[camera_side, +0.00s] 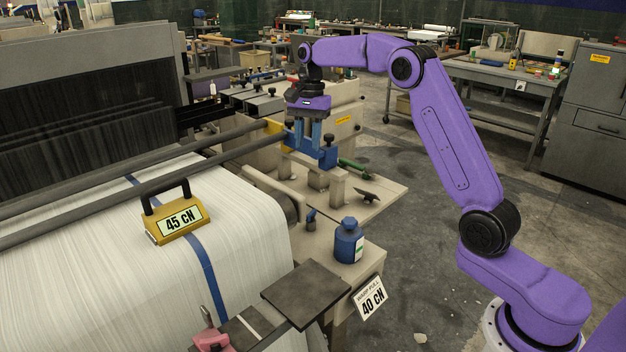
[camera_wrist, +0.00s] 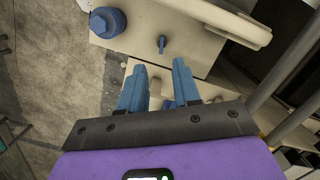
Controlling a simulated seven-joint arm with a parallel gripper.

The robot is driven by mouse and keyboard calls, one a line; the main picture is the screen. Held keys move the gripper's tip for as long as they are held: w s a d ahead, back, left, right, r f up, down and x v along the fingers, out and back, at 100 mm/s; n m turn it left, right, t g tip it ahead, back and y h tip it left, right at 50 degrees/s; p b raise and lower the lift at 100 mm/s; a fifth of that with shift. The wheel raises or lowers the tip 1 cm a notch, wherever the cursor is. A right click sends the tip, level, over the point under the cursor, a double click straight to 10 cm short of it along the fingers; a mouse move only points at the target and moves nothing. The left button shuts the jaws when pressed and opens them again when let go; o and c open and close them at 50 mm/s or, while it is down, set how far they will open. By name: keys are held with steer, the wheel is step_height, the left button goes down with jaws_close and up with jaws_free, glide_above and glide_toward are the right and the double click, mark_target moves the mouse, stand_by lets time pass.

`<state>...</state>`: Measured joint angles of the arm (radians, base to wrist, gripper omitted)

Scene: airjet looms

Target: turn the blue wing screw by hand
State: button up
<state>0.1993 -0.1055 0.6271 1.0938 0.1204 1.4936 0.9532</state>
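The blue wing screw (camera_side: 310,215) is small and upright on the beige machine frame, left of a blue bottle (camera_side: 348,243). In the wrist view the screw (camera_wrist: 162,44) shows just beyond my fingertips, about midway between them. My gripper (camera_side: 308,146) points down, farther back along the machine than the screw and above it. In the wrist view its two blue fingers (camera_wrist: 159,66) are apart, with no object visibly held. In the side view the fingertips are close to a blue block (camera_side: 322,153), and I cannot tell whether they touch it.
A yellow gauge (camera_side: 175,216) reading 45 cN stands on the white warp sheet (camera_side: 110,270). A card (camera_side: 370,298) reading 40 cN hangs at the frame's front. Dark flat plate (camera_side: 305,293) lies in front of the screw. A green-handled tool (camera_side: 353,166) lies near the block.

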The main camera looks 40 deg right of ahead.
steer(key=w+d+f+m, duration=0.1)
steer(key=d+m, duration=0.1)
steer(key=d, duration=0.1)
glide_toward(311, 212)
steer(key=shift+n, duration=0.3)
steer(key=shift+s+a+f, duration=0.1)
steer(key=shift+a+f, duration=0.05)
steer(key=shift+f, duration=1.2)
steer(key=shift+a+f, duration=0.15)
steer(key=shift+f, duration=1.2)
steer(key=shift+s+a+f, duration=0.1)
steer(key=shift+a+f, duration=0.05)
steer(key=shift+f, duration=1.2)
steer(key=shift+r, duration=0.1)
jaws_close()
